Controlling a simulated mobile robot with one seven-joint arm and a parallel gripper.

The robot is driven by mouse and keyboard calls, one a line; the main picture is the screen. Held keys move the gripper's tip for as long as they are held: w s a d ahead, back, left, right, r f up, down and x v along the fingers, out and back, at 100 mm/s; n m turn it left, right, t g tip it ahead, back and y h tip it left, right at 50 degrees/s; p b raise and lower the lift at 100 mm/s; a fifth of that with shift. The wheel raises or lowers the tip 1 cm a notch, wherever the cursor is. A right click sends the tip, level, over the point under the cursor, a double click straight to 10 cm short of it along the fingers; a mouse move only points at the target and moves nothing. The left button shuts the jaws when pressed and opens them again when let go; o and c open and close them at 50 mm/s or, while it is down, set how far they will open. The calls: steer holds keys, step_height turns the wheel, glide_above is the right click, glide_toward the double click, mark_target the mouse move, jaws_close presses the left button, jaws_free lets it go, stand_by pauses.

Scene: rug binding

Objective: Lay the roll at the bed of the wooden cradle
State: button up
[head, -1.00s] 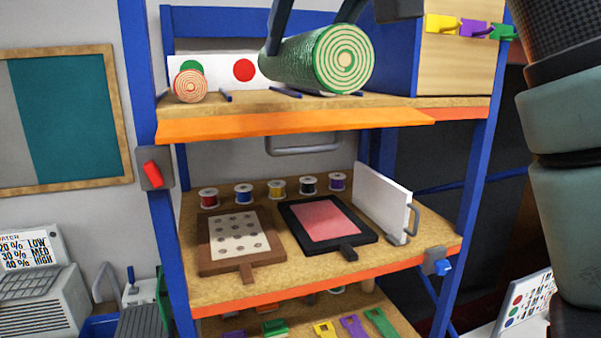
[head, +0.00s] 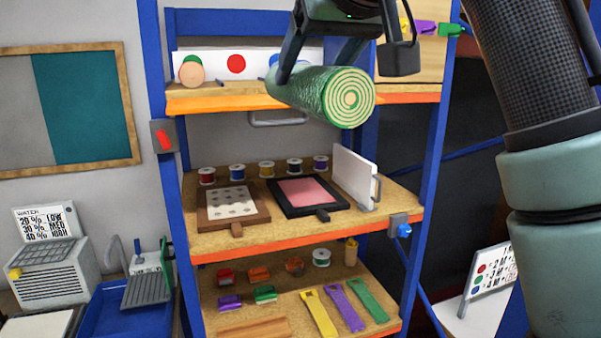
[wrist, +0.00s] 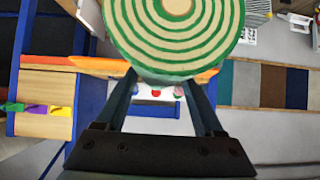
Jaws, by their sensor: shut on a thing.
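The roll is green with a ringed green-and-cream end face (head: 350,97). My gripper (head: 318,70) is shut on it from above, and the roll hangs level in front of the shelf rack, clear of the top shelf. In the wrist view the ringed end of the roll (wrist: 178,35) fills the top middle, between the dark fingers of my gripper (wrist: 160,78). A wooden piece (head: 255,328) shows at the front of the low shelf, partly cut off by the picture's bottom edge.
The blue-posted rack has an orange-edged top shelf (head: 215,104) with a small round roll (head: 191,72). The middle shelf holds spools, a brown board (head: 233,205) and a black-framed pink pad (head: 305,193). Coloured strips (head: 345,305) lie low. A blue tray (head: 115,310) stands left.

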steer(key=w+d+f+b, duration=0.1)
steer(key=f+b, duration=0.2)
steer(key=f, duration=1.2)
steer(key=w+d+f+m+h+b, duration=0.1)
steer(key=f+b, duration=0.1)
steer(key=f, duration=1.3)
steer(key=w+d+f+b, duration=0.1)
steer(key=w+f+b, duration=0.15)
steer(key=f, duration=1.35)
steer(key=s+a+f+m+h+b, duration=0.1)
steer(key=s+f+b, duration=0.1)
steer(key=s+f, duration=0.5)
steer(key=s+a+f+b, duration=0.1)
steer(key=s+f+b, duration=0.2)
steer(key=f, duration=0.8)
steer(key=s+a+f+m+h+b, duration=0.1)
steer(key=s+a+f+b, duration=0.1)
steer(key=s+f, duration=1.2)
steer(key=shift+s+a+f+m+t+h+b, duration=0.2)
steer(key=shift+s+a+m+t+h+b, duration=0.15)
steer(key=shift+s+b, duration=0.5)
steer(key=shift+d, duration=0.25)
